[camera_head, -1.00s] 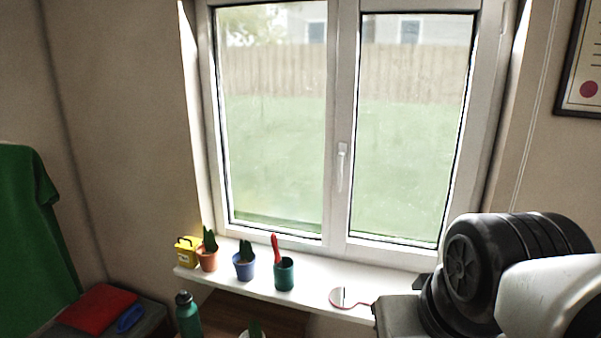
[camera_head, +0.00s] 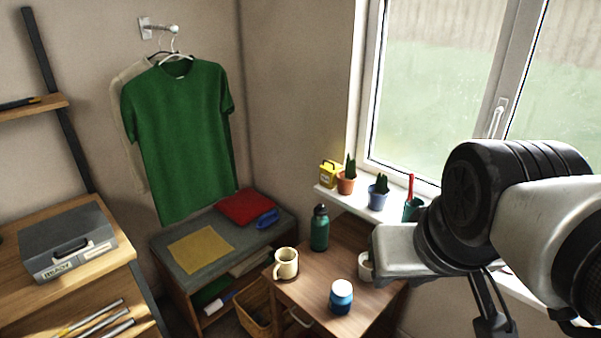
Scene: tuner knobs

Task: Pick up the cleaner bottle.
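I cannot make out anything that is clearly a cleaner bottle. A green bottle with a dark cap (camera_head: 319,230) stands upright at the back of the small wooden table (camera_head: 312,282). A blue jar with a white lid (camera_head: 341,297) stands nearer on the same table. My arm fills the right side, in front of part of the table and sill. Dark jointed parts below it at the lower right may belong to my gripper, but its fingertips and opening are not clear. I see nothing held.
A cream mug (camera_head: 286,263) stands on the table's left side, and a white pot (camera_head: 366,266) is partly behind my arm. A toolbox (camera_head: 68,246) sits on the left bench.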

